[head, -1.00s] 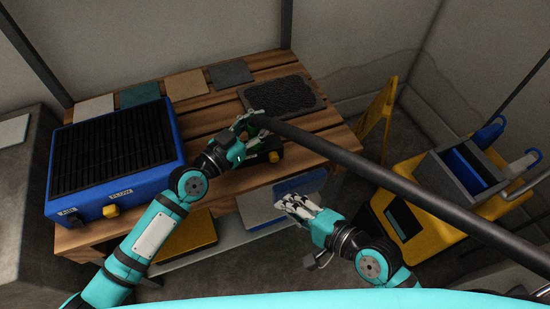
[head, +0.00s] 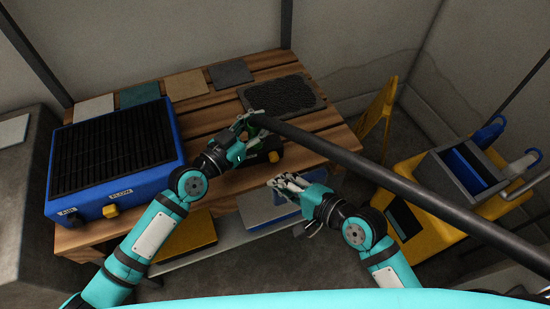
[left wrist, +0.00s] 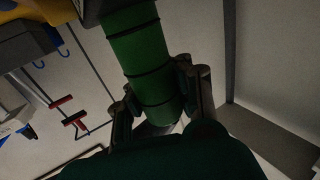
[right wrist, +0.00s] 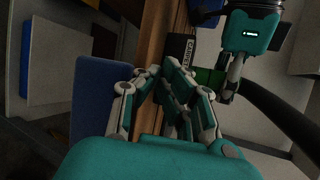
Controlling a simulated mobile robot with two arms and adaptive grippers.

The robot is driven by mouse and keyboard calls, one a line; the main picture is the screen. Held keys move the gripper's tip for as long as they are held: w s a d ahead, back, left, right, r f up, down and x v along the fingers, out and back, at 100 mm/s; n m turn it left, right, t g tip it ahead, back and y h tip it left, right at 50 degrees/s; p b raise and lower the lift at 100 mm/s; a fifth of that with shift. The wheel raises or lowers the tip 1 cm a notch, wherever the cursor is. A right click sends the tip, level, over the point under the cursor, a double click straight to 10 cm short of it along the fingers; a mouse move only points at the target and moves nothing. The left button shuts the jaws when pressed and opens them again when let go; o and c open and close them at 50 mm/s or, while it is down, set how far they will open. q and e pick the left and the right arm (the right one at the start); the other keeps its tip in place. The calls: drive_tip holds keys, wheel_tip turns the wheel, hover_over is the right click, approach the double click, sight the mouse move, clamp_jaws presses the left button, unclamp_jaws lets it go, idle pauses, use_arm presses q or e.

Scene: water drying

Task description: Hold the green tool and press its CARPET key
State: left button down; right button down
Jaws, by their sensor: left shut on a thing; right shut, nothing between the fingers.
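My left gripper (head: 247,127) is shut on the green tool above the slatted bench. In the left wrist view the tool's ribbed green grip (left wrist: 140,58) passes between its fingers. The tool's dark body (head: 268,151) shows below that gripper in the head view. In the right wrist view a dark block with a white label (right wrist: 190,45), which seems to read CARPET, lies just beyond my right gripper (right wrist: 165,72). The right gripper is shut and empty, at the bench's front edge in the head view (head: 274,182). I see no contact with the block.
A blue grille box (head: 115,150) fills the bench's left side. Flat swatches (head: 185,83) and a dark textured mat (head: 282,95) lie behind. A long black tube (head: 390,178) slants across to the right. A yellow cart (head: 450,225) stands on the floor at right.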

sight(274, 158)
drive_tip(key=shift+w+a, duration=0.2)
drive_tip(key=shift+w, duration=0.5)
drive_tip(key=shift+w+a, duration=0.15)
drive_tip(key=shift+w, duration=0.55)
drive_tip(key=shift+w, duration=0.1)
idle(0.3)
drive_tip(key=shift+w+a, duration=0.1)
drive_tip(key=shift+w, duration=0.2)
drive_tip(key=shift+w+a, duration=0.1)
drive_tip(key=shift+w, duration=0.45)
idle(0.7)
idle(0.3)
drive_tip(key=shift+s+d, duration=0.2)
drive_tip(key=shift+s, duration=0.75)
